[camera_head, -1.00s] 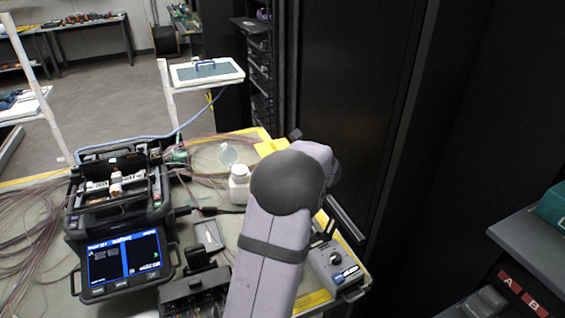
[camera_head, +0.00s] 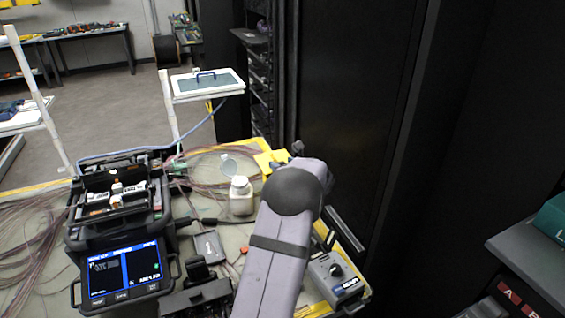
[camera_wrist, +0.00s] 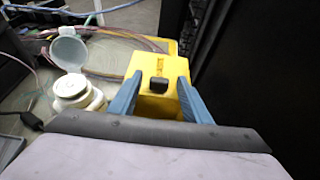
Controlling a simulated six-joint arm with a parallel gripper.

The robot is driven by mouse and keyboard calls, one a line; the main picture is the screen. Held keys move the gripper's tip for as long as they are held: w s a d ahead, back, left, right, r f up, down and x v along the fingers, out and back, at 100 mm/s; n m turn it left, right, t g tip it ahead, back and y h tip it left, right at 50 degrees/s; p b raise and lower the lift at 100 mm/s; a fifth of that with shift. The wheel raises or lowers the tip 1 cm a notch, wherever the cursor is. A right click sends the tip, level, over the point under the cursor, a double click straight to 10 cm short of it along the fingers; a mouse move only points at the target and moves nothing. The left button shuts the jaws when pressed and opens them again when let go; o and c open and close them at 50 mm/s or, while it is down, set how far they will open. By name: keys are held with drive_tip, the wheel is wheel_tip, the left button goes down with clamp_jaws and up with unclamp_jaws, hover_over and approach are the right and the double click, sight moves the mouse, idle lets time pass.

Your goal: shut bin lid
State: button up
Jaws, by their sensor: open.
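A yellow bin (camera_wrist: 148,68) stands ahead of my gripper in the wrist view, with a slot in its upper face and a small black block on its front. My gripper (camera_wrist: 157,98) is open, its two blue fingers on either side of the bin's near part. I cannot tell whether they touch it. A darker yellow area shows between the fingers; how far the lid stands open is unclear. In the head view only a bit of the yellow bin (camera_head: 268,160) shows behind my arm, which hides the gripper.
A white bottle (camera_head: 241,196) with a round translucent cap (camera_head: 229,164) stands left of the bin. The fusion splicer (camera_head: 122,235) is at the left. A grey boxed device (camera_head: 336,274) sits at the right table edge, near a dark cabinet (camera_head: 355,110). Loose fibres lie around.

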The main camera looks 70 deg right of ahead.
drive_tip(key=shift+w+d+f, duration=0.15)
drive_tip(key=shift+w+d, duration=0.1)
clamp_jaws()
drive_tip(key=s+a+b, duration=0.4)
drive_tip(key=s+a, duration=0.3)
idle(0.3)
unclamp_jaws()
drive_tip(key=shift+s+a, duration=0.1)
